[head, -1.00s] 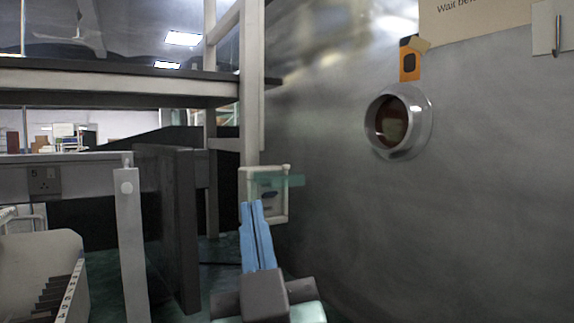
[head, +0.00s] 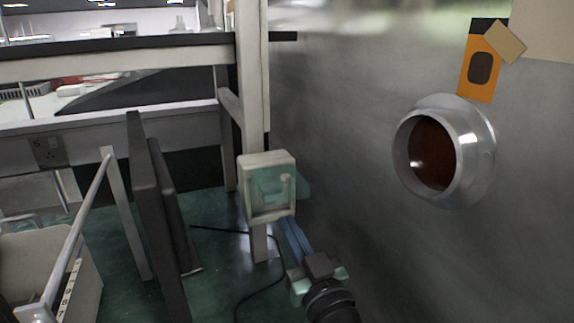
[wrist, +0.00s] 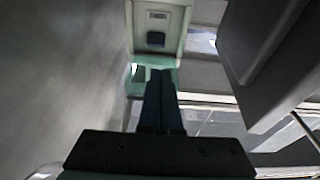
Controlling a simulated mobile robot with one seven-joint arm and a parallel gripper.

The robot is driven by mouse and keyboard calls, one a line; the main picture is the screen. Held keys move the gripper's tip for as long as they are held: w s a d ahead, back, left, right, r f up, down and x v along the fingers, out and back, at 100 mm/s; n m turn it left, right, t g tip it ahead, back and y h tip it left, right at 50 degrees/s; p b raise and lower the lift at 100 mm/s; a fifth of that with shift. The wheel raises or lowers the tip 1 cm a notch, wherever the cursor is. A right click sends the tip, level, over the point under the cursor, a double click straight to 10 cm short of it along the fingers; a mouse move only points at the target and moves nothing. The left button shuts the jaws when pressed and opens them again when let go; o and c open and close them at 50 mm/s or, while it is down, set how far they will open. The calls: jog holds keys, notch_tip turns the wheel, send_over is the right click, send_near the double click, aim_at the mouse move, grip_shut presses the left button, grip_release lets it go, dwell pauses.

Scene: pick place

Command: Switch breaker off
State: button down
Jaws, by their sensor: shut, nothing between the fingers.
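The breaker box (head: 246,197) is a pale box on a post beside the metal wall. A translucent green cover (head: 303,186) shows on it and sticks out past its right side. A small pale knob shows on its front. In the wrist view the box (wrist: 135,20) is ahead, with a dark switch-like piece (wrist: 156,38) inside and green cover edges below. My gripper (head: 286,222) has blue fingers pressed together, just below the box's lower right corner in the head view. In the wrist view the fingertips (wrist: 160,72) point at the box's lower edge. I cannot tell if they touch it.
The metal wall (head: 360,240) with a round port (head: 447,150) stands on the right. Dark upright panels (head: 150,210) and a pale bin (head: 85,290) are on the left. A black cable (head: 262,291) lies on the green floor.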

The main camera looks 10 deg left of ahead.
jog(key=shift+w, duration=0.1)
dwell(0.3)
jog(key=p+x, duration=0.1)
jog(key=x, duration=0.9)
jog(key=shift+f+b, duration=0.2)
jog(key=shift+b, duration=0.25)
jog(key=shift+b, duration=0.8)
